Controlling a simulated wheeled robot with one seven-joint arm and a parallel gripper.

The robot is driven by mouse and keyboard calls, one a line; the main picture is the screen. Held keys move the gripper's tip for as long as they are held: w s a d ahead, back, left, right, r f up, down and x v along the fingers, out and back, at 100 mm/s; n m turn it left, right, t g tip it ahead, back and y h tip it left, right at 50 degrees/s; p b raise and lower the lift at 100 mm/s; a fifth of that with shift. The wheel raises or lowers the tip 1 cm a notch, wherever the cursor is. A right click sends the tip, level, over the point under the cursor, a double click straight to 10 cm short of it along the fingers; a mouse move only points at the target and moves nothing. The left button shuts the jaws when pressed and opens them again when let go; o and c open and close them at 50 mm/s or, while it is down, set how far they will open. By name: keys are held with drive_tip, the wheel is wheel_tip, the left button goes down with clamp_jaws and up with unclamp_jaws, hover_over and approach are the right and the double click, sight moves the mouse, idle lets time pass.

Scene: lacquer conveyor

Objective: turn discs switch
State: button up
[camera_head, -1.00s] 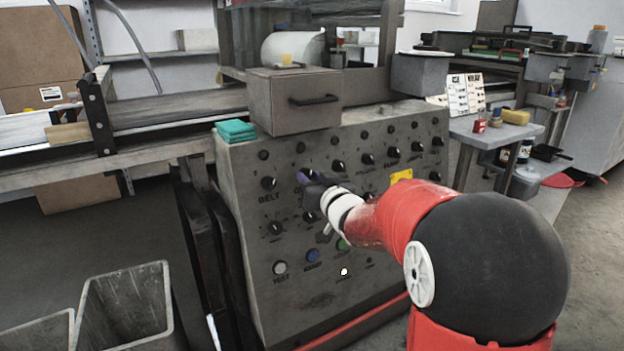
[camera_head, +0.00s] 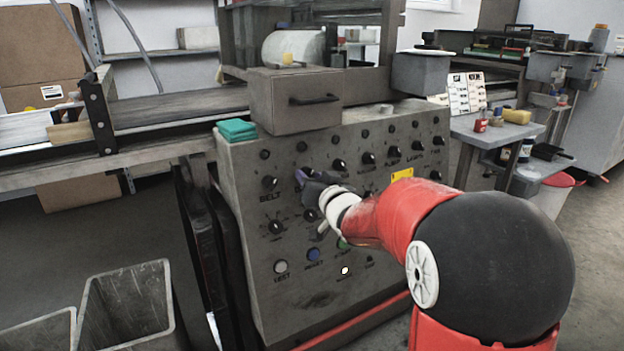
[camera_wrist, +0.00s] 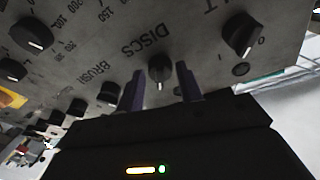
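The discs switch (camera_wrist: 160,69) is a black knob beside the printed word DISCS in the wrist view, where the panel appears upside down. My gripper (camera_wrist: 160,80) has its two purple fingers either side of this knob, with a gap visible on each side. In the head view my gripper (camera_head: 304,178) is at the upper left of the grey control panel (camera_head: 245,225) and covers most of the discs knob. The gripper is open. Whether the fingers reach past the knob's face is hard to tell.
The belt knob (camera_head: 270,183) is just left of my gripper; other knobs line the panel to the right and below. A grey drawer box (camera_head: 290,105) and green cloths (camera_head: 236,130) rest on top. Grey bins (camera_head: 125,310) stand at lower left.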

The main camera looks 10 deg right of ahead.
drive_tip(key=shift+o, duration=1.1)
drive_tip(key=v, duration=0.7)
drive_tip(key=shift+s+b, duration=0.3)
drive_tip(key=shift+s, duration=0.1)
drive_tip(key=shift+d, duration=0.1)
drive_tip(key=s+f+g+h, duration=0.1)
drive_tip(key=s+f+g, duration=0.2)
drive_tip(key=s, duration=0.7)
drive_tip(key=s+a+f+g+h, duration=0.1)
drive_tip(key=s+f+g, duration=0.2)
drive_tip(key=s, duration=0.6)
drive_tip(key=s+f+n+g+h, duration=0.1)
drive_tip(key=s+f+g, duration=0.2)
drive_tip(key=s, duration=0.7)
drive_tip(key=g, duration=0.2)
drive_tip(key=shift+s+a+f+g+h, duration=0.25)
drive_tip(key=shift+s+f+g+h, duration=0.1)
drive_tip(key=shift+f+g+h, duration=0.05)
